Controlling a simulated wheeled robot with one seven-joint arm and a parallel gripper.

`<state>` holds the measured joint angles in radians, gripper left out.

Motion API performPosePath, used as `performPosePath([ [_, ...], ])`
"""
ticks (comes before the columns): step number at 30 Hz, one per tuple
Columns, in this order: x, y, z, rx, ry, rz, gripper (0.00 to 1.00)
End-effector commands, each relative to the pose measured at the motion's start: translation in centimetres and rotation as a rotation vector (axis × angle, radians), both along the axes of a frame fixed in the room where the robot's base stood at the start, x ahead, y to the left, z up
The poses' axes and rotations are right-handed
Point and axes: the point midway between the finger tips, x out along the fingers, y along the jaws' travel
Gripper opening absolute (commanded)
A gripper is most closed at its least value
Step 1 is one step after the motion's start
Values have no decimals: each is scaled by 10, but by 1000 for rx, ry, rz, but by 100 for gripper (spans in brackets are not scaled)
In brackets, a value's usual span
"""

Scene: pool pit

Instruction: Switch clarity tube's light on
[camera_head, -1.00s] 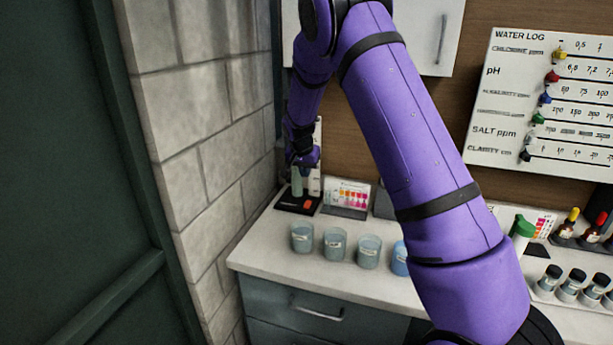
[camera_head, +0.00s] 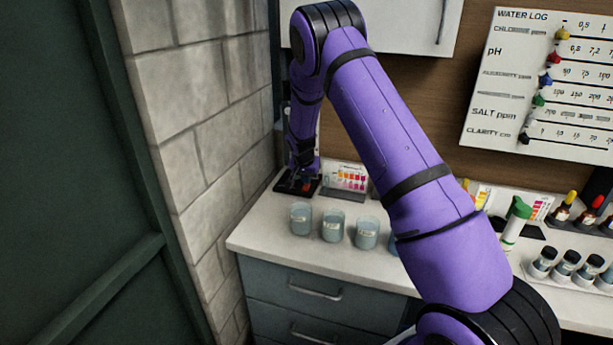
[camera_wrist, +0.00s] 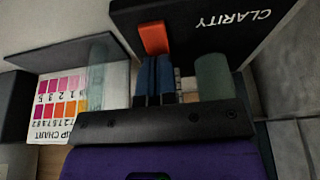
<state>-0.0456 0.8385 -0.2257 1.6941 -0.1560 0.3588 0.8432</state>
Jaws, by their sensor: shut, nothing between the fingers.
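The clarity tube's black base (camera_wrist: 210,35), marked CLARITY, fills the top of the wrist view. It also shows in the head view (camera_head: 283,186), at the back left corner of the counter. An orange switch (camera_wrist: 153,38) sits on the base. My gripper (camera_wrist: 156,62) is shut and empty, its blue fingertips right at the switch's near edge. I cannot tell whether they touch it. A grey-green cylinder (camera_wrist: 213,78), seemingly the tube, stands to the right of the fingers. In the head view my wrist hides most of the tube and switch. No glow shows.
A pH chart (camera_head: 347,178) on a dark stand is just right of the base. Several labelled cups, one here (camera_head: 301,217), stand in a row in front. A block wall (camera_head: 205,120) rises close on the left. The counter's front left (camera_head: 265,240) is clear.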

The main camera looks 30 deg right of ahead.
Motion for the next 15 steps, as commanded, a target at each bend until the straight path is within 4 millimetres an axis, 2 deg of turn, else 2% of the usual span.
performPosePath([
  [8, 1, -2, -2, 11, 11, -3, 0],
  [15, 4, -6, -10, 94, 94, -5, 0],
])
